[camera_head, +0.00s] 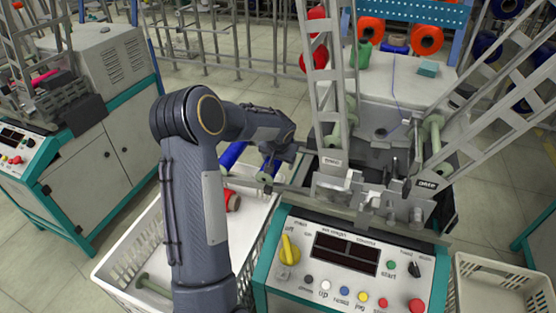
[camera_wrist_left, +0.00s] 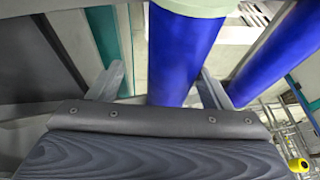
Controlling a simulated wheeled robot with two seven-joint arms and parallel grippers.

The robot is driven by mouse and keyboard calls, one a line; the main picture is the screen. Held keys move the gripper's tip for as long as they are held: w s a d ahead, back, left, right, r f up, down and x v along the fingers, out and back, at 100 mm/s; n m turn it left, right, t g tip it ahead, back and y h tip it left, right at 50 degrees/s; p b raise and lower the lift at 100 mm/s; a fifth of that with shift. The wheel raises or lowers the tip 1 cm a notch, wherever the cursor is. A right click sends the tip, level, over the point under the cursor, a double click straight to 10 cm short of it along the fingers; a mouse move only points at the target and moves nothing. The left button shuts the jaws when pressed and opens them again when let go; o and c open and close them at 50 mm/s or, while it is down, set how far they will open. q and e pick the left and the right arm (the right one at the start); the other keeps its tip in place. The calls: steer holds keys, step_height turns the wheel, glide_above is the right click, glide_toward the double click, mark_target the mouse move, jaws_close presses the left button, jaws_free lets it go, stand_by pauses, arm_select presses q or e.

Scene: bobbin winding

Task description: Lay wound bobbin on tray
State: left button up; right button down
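My left gripper (camera_head: 272,165) is at the back right of a white slotted tray (camera_head: 118,262), close to the winding machine's left side. In the left wrist view a blue wound bobbin (camera_wrist_left: 183,55) with a pale green flange lies between the fingers (camera_wrist_left: 160,78). A gap shows between the left finger and the bobbin, so the gripper looks open around it. A second blue bobbin (camera_wrist_left: 262,58) is just right of the right finger. In the head view a blue bobbin (camera_head: 233,153) shows behind my arm, which hides much of the tray. My right gripper is not in view.
A red bobbin (camera_head: 233,201) and a bare green bobbin (camera_head: 155,286) lie in the tray. The machine's control panel (camera_head: 345,265) stands right of the tray, with metal frames (camera_head: 455,105) above. Another white basket (camera_head: 497,290) is at lower right.

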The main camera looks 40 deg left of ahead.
arm_select(q)
steer(key=v, duration=0.7)
steer(key=shift+s+r, duration=0.2)
steer(key=shift+r, duration=0.1)
stand_by(0.8)
steer(key=s+d+r+h+p, duration=0.1)
steer(key=s+d+r+p, duration=0.2)
steer(key=s+d+r, duration=0.4)
steer(key=s+d+r+t+h+p, duration=0.1)
steer(key=s+d+r+h+p, duration=0.2)
steer(key=s+d, duration=0.5)
steer(key=s+d+r+m+t+h+p, duration=0.1)
steer(key=s+d+r+h+p, duration=0.2)
steer(key=s, duration=1.1)
steer(key=d+r, duration=0.2)
steer(key=d, duration=0.2)
steer(key=shift+d, duration=0.4)
steer(key=shift+s+d+m, duration=0.1)
steer(key=shift+m, duration=0.2)
steer(key=shift+c, duration=0.3)
